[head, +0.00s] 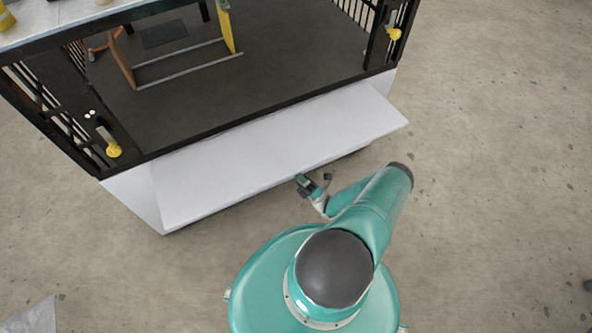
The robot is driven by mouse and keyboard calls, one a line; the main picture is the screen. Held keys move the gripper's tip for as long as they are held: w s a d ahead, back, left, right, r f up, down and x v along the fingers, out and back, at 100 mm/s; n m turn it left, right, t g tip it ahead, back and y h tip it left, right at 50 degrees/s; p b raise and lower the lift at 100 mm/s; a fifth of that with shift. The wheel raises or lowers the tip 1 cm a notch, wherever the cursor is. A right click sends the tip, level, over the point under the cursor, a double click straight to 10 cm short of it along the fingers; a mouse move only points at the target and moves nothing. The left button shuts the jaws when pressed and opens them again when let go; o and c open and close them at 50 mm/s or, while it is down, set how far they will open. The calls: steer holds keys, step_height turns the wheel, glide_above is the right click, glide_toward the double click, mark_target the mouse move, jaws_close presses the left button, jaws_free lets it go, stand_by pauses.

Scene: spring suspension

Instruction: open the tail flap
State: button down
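The tail flap (270,150) is a long white panel along the near side of a dark-railed platform. It slants across the picture and juts out from the platform's near edge, with a dark shadow under its right part. From above I cannot tell its exact angle. My gripper (314,180) is just off the flap's near edge, right of its middle. Its two dark fingers look apart, with nothing visible between them. I cannot tell whether they touch the flap.
Yellow knobs sit at the platform's left post (113,151) and right post (395,34). An orange and yellow frame with grey rails (185,62) stands on the dark deck (270,75). A pale sheet (35,317) lies bottom left.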

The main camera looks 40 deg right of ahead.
steer(key=shift+w, duration=0.1)
steer(key=c, duration=1.4)
jaws_free()
steer(key=shift+o, duration=0.2)
steer(key=s+d+f, duration=0.1)
steer(key=s+d, duration=0.1)
steer(key=s, duration=0.4)
steer(key=s+d+f, duration=0.1)
steer(key=s+d, duration=0.1)
steer(key=s, duration=0.5)
steer(key=shift+s, duration=0.25)
